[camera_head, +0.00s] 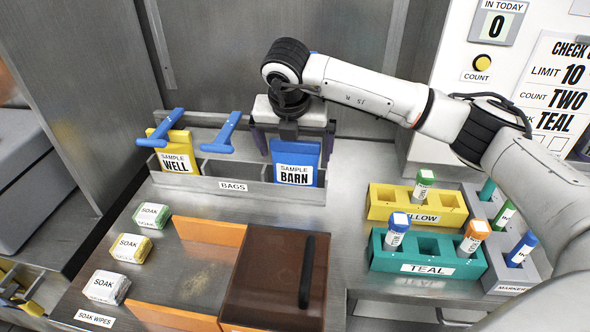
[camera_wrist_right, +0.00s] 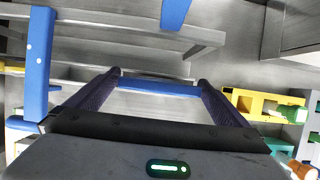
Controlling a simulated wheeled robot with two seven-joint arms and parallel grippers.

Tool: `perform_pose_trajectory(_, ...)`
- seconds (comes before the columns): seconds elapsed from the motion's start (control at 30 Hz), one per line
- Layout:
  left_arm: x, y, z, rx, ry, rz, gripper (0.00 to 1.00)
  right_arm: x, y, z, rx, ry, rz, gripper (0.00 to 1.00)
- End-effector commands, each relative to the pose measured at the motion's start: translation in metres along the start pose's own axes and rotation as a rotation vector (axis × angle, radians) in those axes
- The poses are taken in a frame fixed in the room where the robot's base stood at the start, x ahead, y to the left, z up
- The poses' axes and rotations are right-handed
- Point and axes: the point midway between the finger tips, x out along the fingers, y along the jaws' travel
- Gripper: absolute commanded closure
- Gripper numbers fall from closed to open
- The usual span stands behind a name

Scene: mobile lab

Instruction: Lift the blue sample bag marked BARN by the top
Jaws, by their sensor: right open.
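The blue sample bag marked BARN (camera_head: 295,174) stands upright in the right end of the metal rack labelled BAGS (camera_head: 262,188). My right gripper (camera_head: 293,150) is above and at the bag's top, pointing down, with one dark finger at each side of it. In the right wrist view, the blue top edge of the bag (camera_wrist_right: 158,87) lies between the two spread fingers of the right gripper (camera_wrist_right: 159,78). The jaws are open; I cannot tell whether either finger touches the bag. My left gripper is not in view.
A yellow bag marked WELL (camera_head: 177,158) stands at the rack's left end. Yellow (camera_head: 380,208) and teal (camera_head: 385,255) vial racks stand right, under my right arm.

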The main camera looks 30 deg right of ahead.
Motion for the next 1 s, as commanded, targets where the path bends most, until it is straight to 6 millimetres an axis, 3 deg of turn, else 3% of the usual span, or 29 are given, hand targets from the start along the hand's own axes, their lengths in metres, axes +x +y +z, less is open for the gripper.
perform_pose_trajectory(0.03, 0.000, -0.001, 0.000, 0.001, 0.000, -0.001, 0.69, 0.000, 0.000, 0.000, 0.000, 0.000, 0.000, 0.05)
perform_pose_trajectory(0.3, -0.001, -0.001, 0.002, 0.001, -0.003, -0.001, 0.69, -0.001, 0.000, 0.000, 0.001, 0.000, 0.000, 0.51)
perform_pose_trajectory(0.63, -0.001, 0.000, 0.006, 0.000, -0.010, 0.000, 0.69, -0.009, 0.001, 0.004, 0.002, -0.003, 0.003, 0.51)
perform_pose_trajectory(1.0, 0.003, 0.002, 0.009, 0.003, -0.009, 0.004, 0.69, -0.073, 0.001, 0.031, 0.002, -0.003, 0.004, 0.51)
